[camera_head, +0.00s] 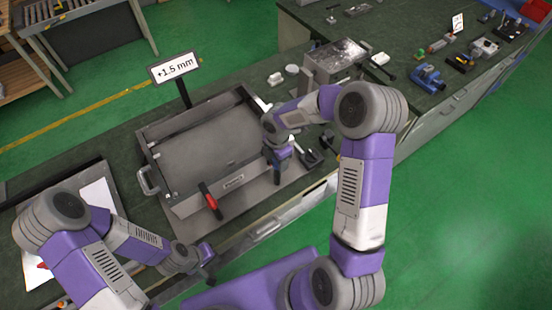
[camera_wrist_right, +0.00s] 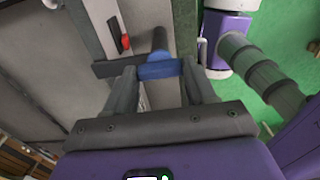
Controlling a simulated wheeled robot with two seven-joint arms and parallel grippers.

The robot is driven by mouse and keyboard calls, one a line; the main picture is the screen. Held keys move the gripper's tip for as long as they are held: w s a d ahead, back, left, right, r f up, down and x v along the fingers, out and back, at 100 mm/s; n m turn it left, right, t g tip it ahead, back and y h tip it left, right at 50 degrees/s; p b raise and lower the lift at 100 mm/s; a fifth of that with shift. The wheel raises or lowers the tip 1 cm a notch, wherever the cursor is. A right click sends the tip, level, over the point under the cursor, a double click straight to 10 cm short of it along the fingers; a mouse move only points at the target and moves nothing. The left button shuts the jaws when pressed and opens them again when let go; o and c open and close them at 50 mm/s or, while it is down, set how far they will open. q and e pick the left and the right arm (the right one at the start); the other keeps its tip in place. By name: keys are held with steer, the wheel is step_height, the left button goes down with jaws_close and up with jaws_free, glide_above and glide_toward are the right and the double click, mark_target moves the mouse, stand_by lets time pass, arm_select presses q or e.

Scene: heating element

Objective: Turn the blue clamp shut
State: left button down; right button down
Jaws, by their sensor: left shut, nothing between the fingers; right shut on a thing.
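The blue clamp (camera_wrist_right: 160,70) shows in the right wrist view between the two dark fingers of my right gripper (camera_wrist_right: 163,85). The fingers are shut on its blue handle. In the head view my right gripper (camera_head: 279,168) reaches down over the right front part of the grey machine, and it mostly hides the clamp there. My left gripper (camera_head: 207,264) is shut and empty, off the front edge of the bench. It is apart from the clamps.
The grey sheet machine (camera_head: 210,145) fills the bench middle. A red-handled clamp (camera_head: 211,200) stands on its front left. A "+1.5 mm" sign (camera_head: 174,68) stands behind. A metal box (camera_head: 335,58) and blue tool (camera_head: 428,78) lie right. The green floor at right is free.

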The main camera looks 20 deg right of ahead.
steer(key=shift+r, duration=0.1)
steer(key=shift+c, duration=1.8)
jaws_free()
step_height(320, 180, up, 8)
steer(key=shift+f, duration=0.25)
